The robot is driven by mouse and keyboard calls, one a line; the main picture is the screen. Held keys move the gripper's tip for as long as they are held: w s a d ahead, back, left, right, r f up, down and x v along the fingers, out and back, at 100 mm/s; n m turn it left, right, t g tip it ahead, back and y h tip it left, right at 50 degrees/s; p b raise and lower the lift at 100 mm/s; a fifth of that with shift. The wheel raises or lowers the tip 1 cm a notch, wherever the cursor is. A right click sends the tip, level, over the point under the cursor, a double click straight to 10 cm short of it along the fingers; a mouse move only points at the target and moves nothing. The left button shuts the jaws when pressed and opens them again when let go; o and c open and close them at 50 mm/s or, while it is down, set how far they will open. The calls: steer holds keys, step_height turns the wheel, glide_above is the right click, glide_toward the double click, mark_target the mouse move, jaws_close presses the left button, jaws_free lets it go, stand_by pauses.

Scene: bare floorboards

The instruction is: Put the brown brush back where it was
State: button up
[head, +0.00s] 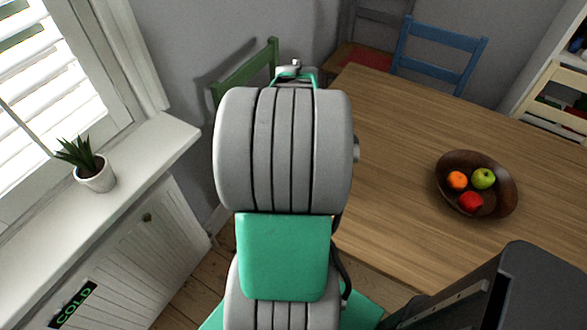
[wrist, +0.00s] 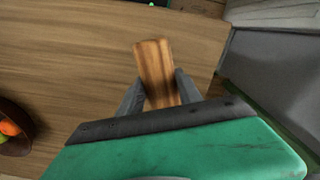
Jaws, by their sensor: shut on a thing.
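The brown brush (wrist: 155,66) shows in the wrist view as a wooden block with darker streaks. My gripper (wrist: 161,88) has one grey finger on each side of its lower part and is shut on it. The brush is over the wooden table (wrist: 75,60), near the table's edge; I cannot tell whether it touches the top. In the head view my own arm hides the gripper and the brush.
A dark bowl (head: 447,196) with fruit stands on the table (head: 400,130). Blue (head: 437,60) and green (head: 246,72) chairs stand around the table. A potted plant (head: 95,175) sits on the white windowsill (head: 150,150). Much of the tabletop is clear.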

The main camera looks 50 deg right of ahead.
steer(key=f, duration=0.1)
steer(key=w+d+f, duration=0.1)
steer(key=w+f, duration=0.1)
steer(key=shift+w+d+f, duration=0.15)
steer(key=shift+d, duration=0.25)
step_height(320, 180, down, 3)
steer(key=shift+r, duration=0.15)
steer(key=shift+f, duration=0.4)
steer(key=o, duration=1.2)
steer(key=shift+r, duration=0.15)
